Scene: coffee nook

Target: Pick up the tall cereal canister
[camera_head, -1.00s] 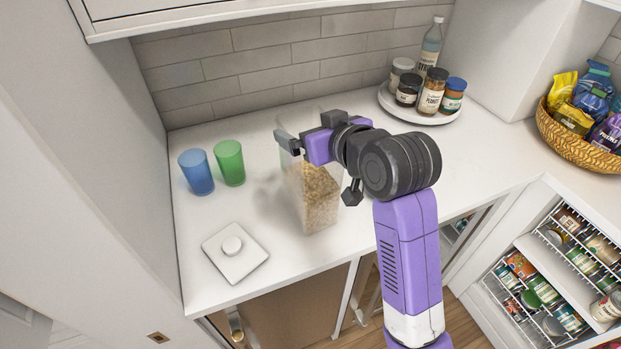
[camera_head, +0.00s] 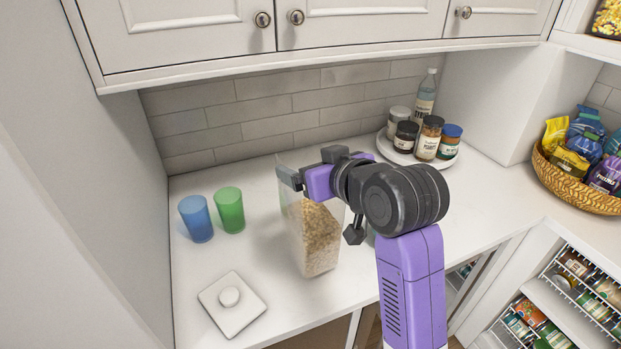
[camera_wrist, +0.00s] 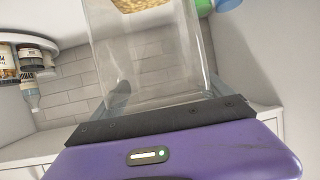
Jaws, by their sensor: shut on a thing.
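The tall cereal canister (camera_head: 318,238) is clear and square-sided, partly filled with tan cereal. It stands over the counter's front middle and looks slightly tilted in the head view. My gripper (camera_head: 311,167) is shut on its upper part, with a finger on either side. The wrist view shows the clear canister wall (camera_wrist: 150,65) between the fingers and the cereal farther down. My gripper and wrist hide part of the canister's top right. I cannot tell whether its base touches the counter. A white square lid with a round knob (camera_head: 232,305) lies on the counter at left.
A blue cup (camera_head: 196,218) and a green cup (camera_head: 229,210) stand left of the canister. A round white tray (camera_head: 385,146) with several jars and a bottle is at the back right. A woven basket (camera_head: 572,184) of snack bags is at far right. Upper cabinets (camera_head: 370,25) overhang the counter.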

